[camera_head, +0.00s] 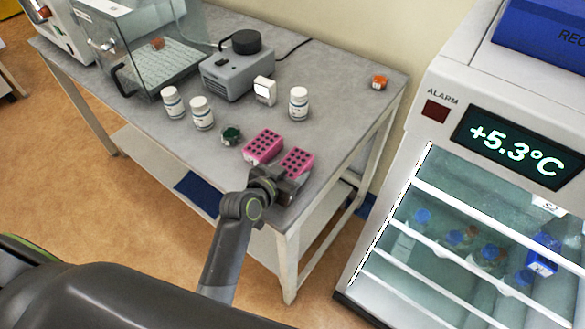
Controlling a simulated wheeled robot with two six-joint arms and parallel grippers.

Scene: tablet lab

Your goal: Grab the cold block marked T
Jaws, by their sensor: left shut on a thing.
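Two pink blocks with rows of dark holes are near the front right edge of the grey table. The left pink block (263,147) sits on the tabletop. The right pink block (297,161) is directly at my left gripper (290,181), which is shut on it. My wrist and gripper hide the block's near side. I cannot read a letter T on either block. I cannot tell whether the held block is touching the table. My right gripper is not in view.
On the grey table (345,95) are white bottles (299,103), a green-topped item (231,134), a grey device (230,75), a glass-sided balance (150,50) and an orange item (379,82). A fridge (450,190) reading +5.3°C stands right. The table's right side is mostly clear.

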